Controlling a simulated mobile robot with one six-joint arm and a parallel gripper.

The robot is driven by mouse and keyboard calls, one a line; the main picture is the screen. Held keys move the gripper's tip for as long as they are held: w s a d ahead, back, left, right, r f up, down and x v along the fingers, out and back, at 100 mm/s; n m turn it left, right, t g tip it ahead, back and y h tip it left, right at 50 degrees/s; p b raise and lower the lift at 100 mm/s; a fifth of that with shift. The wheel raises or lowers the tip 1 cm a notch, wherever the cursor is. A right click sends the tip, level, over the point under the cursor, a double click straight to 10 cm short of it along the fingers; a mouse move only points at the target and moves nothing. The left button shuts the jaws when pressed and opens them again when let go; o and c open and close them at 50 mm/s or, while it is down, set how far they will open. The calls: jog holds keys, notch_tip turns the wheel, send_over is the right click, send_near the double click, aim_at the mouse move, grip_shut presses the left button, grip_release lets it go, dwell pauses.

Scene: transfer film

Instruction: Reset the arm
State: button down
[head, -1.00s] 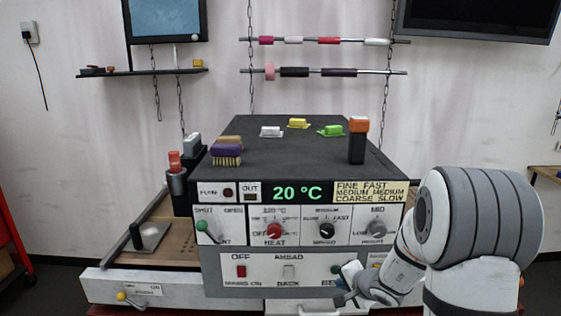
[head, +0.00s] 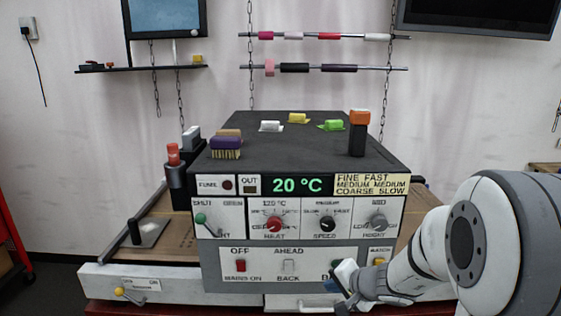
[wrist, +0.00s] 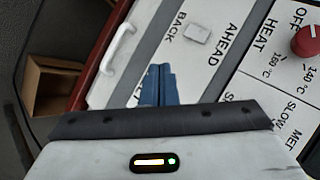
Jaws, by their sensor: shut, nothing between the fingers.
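My gripper (head: 343,281) is at the lower right of the machine's front panel in the head view, in front of the lower row of switches. Its blue fingers also show in the wrist view (wrist: 158,86), close together with nothing between them. They overlap the panel near the AHEAD/BACK switch (wrist: 197,33); I cannot tell whether they touch it. The grey machine (head: 225,277) stands in the middle, with a green 20 °C display (head: 297,185) and several knobs. The red main switch (head: 241,265) is at its lower left. My arm hides the right end of the panel.
Coloured film blocks, a purple brush (head: 226,146) and an orange-capped black post (head: 358,135) stand on the machine's top. A white drawer front with a handle (wrist: 117,48) lies below the panel. Film rolls hang on rods (head: 325,68) behind. The air left of my arm is clear.

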jog(key=s+a+r+n+g+h, duration=0.1)
jog(key=s+a+r+n+g, duration=0.2)
jog(key=s, duration=0.6)
jog(key=s+a+r+n+g, duration=0.1)
jog(key=s+r+n+g, duration=0.2)
jog(key=s, duration=0.5)
jog(key=s+d+r+n+h, duration=0.1)
jog(key=s+d+n+h, duration=0.1)
jog(key=s+d+h, duration=0.2)
jog(key=shift+s+d+t, duration=0.3)
jog(key=shift+s+d, duration=0.55)
jog(key=shift+d, duration=0.3)
